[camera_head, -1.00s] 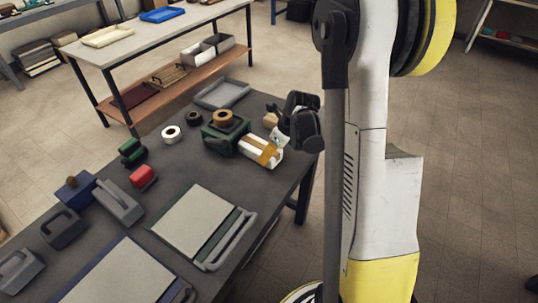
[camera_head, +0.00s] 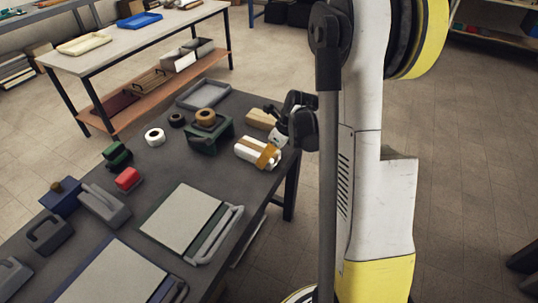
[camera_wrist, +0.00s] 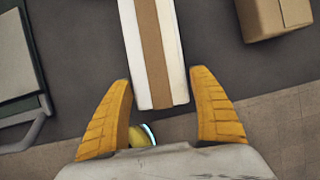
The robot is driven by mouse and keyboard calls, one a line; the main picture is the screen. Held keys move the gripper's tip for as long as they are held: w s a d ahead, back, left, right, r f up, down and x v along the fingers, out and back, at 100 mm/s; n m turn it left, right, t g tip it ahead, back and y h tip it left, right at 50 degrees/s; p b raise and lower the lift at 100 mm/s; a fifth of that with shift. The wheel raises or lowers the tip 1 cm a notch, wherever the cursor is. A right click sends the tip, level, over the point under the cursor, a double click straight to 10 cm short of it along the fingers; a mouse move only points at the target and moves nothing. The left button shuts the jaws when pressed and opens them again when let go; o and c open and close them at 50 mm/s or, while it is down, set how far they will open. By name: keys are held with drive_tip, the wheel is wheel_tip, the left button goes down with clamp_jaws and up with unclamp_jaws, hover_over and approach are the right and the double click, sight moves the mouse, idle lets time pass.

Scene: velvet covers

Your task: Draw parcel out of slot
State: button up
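The parcel (camera_head: 246,149) is a white box with a brown band along its length. It lies at the table's right edge, just right of a dark green box (camera_head: 207,135). In the wrist view the parcel (camera_wrist: 155,50) runs upward from between my fingers, its near end in view. My gripper (camera_head: 267,156) has orange-yellow fingers, one on each long side of the parcel. A slot opening cannot be made out.
A cardboard box (camera_head: 262,118) lies behind the parcel, and also shows in the wrist view (camera_wrist: 275,16). A grey tray (camera_head: 204,94) is farther back. Open floor lies right of the table.

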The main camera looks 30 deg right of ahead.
drive_tip(key=shift+o, duration=0.8)
drive_tip(key=v, duration=1.2)
